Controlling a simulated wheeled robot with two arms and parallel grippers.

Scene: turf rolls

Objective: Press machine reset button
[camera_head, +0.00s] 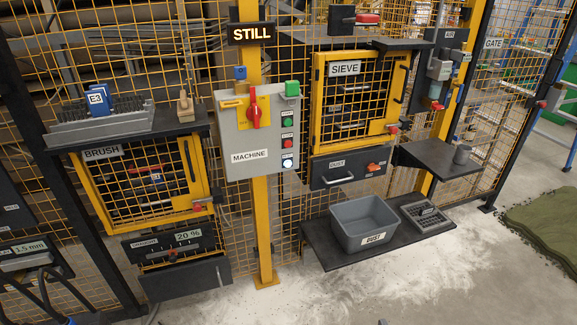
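The grey machine control box (257,130) labelled MACHINE is fixed to the yellow post in the middle. Down its right side are a green button (287,121), a red button (287,142) and a pale, bright button (287,162). The small labels beside them are too small to read, so I cannot tell which one is reset. A red rotary handle (254,109) on a yellow plate stands roughly upright. Neither of my grippers is in view.
A STILL sign (251,33) hangs above the box. Yellow mesh doors marked BRUSH (147,178) and SIEVE (357,95) flank it. A grey DUST bin (364,224) stands on a low dark shelf. Pale powder covers the floor; green turf (545,228) lies at right.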

